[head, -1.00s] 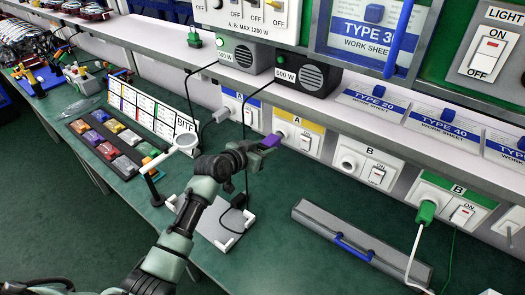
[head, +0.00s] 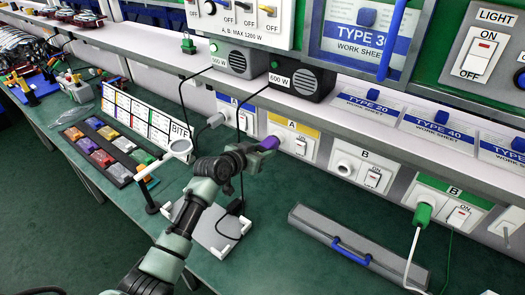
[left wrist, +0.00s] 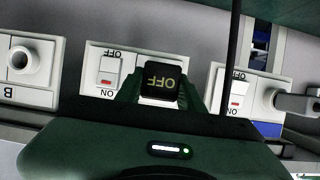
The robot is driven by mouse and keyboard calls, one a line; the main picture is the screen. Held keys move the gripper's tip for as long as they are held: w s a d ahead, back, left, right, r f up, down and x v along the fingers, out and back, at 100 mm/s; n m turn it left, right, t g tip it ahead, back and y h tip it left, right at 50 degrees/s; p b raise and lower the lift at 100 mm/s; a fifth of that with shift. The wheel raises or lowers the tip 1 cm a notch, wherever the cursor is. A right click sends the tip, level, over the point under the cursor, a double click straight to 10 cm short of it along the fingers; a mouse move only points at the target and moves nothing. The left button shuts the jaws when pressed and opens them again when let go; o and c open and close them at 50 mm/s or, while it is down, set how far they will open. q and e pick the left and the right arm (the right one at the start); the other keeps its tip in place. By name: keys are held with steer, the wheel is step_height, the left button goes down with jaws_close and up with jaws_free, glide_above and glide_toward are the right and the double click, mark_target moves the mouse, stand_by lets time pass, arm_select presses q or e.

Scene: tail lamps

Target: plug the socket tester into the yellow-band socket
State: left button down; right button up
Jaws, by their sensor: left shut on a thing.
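My left gripper (head: 257,147) is shut on the socket tester, whose purple body (head: 270,142) shows at its tip in the head view. In the left wrist view the tester (left wrist: 162,82) is a black block with an upside-down "OFF", between the green fingers. The tester is in front of the yellow-band socket panel (head: 309,131), left of its switch (head: 301,145). The socket opening is hidden behind the tester and gripper. I cannot tell whether the tester touches the socket. My right gripper is not in view.
Left of the yellow band, a blue-band socket holds a grey plug (head: 216,119). To the right are an empty B socket (head: 345,168) and a green plug (head: 422,215). A grey case (head: 360,247) with a blue handle lies on the bench. Black cables hang beside the gripper.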

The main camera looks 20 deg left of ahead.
arm_select(q)
steer(key=shift+w, duration=0.15)
stand_by(0.4)
steer(key=shift+w+d+r, duration=0.1)
steer(key=shift+w, duration=0.05)
steer(key=c, duration=0.8)
jaws_free()
steer(key=shift+s, duration=0.3)
steer(key=b+v, duration=0.1)
steer(key=v, duration=0.6)
steer(key=shift+s+r+b, duration=0.1)
steer(key=shift+r+b, duration=0.05)
steer(key=shift+b, duration=0.2)
